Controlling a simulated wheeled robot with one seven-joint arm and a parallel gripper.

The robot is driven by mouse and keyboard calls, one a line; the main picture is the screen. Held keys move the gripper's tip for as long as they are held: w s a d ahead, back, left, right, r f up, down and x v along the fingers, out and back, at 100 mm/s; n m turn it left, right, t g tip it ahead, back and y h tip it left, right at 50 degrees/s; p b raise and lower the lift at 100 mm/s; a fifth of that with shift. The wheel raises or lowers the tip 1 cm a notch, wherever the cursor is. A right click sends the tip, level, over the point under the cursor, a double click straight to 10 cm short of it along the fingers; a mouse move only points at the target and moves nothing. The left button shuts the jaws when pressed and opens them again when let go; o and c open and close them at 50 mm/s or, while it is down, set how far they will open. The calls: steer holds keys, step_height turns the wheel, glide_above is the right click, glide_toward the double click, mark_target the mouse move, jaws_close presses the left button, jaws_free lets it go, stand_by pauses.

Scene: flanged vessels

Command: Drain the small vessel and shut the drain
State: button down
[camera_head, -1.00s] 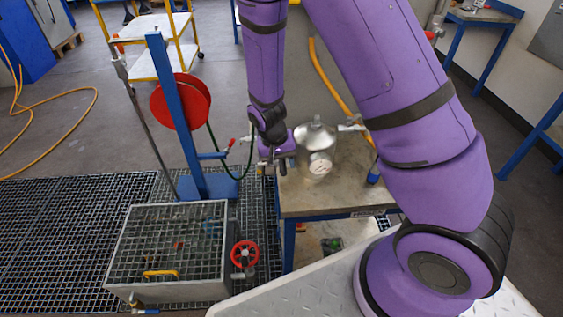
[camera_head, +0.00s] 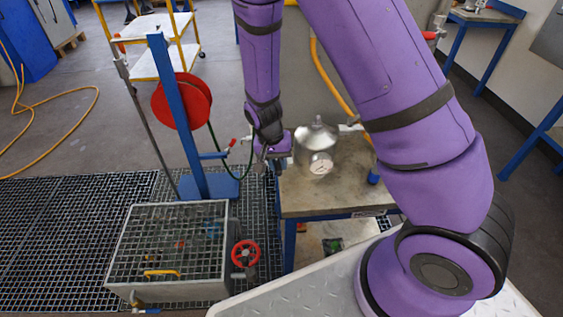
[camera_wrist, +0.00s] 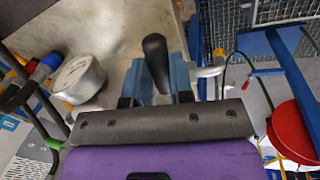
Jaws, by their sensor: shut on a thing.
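The small vessel (camera_head: 314,138) is a shiny steel pot with a domed lid, upright on a bench. Its round white dial gauge (camera_head: 320,163) faces forward; a silver round body with a pale dial (camera_wrist: 79,79) shows left in the wrist view. My gripper (camera_head: 266,160) is at the vessel's left side, over the bench's left edge. In the wrist view, my gripper (camera_wrist: 161,75) has its two blue-grey fingers closed on a black lever handle (camera_wrist: 155,55), whose rounded end sticks out between them. The drain's outlet and any flow are hidden.
The bench top (camera_head: 335,200) is clear in front of the vessel. A grated grey tank (camera_head: 125,240) with a red handwheel (camera_head: 245,253) stands lower left. A blue post with a red hose reel (camera_head: 190,100) stands behind it, close to my gripper's left.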

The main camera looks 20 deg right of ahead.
steer(key=shift+w+a+m+g+y, duration=0.15)
steer(key=shift+w+a+m+y, duration=0.35)
steer(key=shift+w+m, duration=1.6)
steer(key=shift+w+a+m+g+y, duration=0.2)
steer(key=shift+w+a+m+y, duration=0.45)
steer(key=shift+m, duration=2.65)
steer(key=shift+w+a+m+g+y, duration=0.15)
steer(key=shift+w+a+m+y, duration=0.15)
steer(key=shift+w+m, duration=1.85)
steer(key=shift+s+m, duration=0.55)
steer(key=c, duration=1)
jaws_free()
step_height(320, 180, up, 11)
steer(key=w, duration=0.2)
steer(key=shift+d+f, duration=0.2)
steer(key=shift+d, duration=0.1)
